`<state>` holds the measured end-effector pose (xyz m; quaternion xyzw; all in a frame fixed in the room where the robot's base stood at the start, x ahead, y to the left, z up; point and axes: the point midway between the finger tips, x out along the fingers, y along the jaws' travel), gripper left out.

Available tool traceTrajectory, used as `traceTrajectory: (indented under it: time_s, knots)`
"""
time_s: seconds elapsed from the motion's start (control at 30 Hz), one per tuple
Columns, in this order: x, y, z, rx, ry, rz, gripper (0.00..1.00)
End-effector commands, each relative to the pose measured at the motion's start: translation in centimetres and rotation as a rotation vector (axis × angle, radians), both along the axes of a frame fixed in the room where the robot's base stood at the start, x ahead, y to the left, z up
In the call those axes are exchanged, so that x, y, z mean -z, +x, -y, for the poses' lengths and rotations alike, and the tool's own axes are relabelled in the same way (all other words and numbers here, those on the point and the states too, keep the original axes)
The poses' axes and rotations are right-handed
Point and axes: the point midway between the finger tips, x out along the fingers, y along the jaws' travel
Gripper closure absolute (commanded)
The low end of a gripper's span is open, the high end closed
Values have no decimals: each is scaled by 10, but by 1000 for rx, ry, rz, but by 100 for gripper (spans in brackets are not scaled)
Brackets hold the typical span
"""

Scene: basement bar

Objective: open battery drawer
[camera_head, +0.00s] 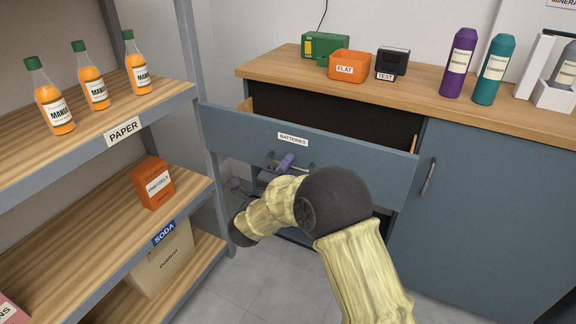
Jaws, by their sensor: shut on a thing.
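The battery drawer (345,152) is a blue-grey front with a white "BATTERIES" label, under the wooden counter. It stands pulled out, with its dark inside and wooden side edges showing behind the front. Its handle (305,167) is a grey bar below the label. My gripper (284,163) is at this handle, shut on it, with a purple-grey finger part visible there. My arm hides much of the gripper and the area below the handle. No batteries can be made out inside the drawer.
The counter (425,90) holds an orange "FLAT" bin (348,67), a black tester (393,62), a green box (325,46) and two bottles (459,62). A shelf rack (205,185) stands close at the drawer's left. A cabinet door (480,200) is shut at right.

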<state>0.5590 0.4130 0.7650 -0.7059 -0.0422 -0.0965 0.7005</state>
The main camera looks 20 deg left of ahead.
Motion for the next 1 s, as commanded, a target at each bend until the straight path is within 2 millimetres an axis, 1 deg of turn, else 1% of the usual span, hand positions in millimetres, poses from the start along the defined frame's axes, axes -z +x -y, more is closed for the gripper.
traceTrajectory:
  time_s: [0.03, 0.1, 0.37, 0.47, 0.53, 0.67, 1.0]
  knots:
    - [1, -1, -1, -4, 0, -2, 86]
    - [1, -1, -1, -3, 1, -2, 76]
    - [0, 0, -1, -1, 1, -1, 76]
    - [1, -4, -1, -2, 1, -1, 76]
    - [2, -9, -2, -3, 0, -2, 76]
    - [5, -28, -4, -5, -1, -2, 76]
    - [18, -91, -6, -1, -2, -3, 76]
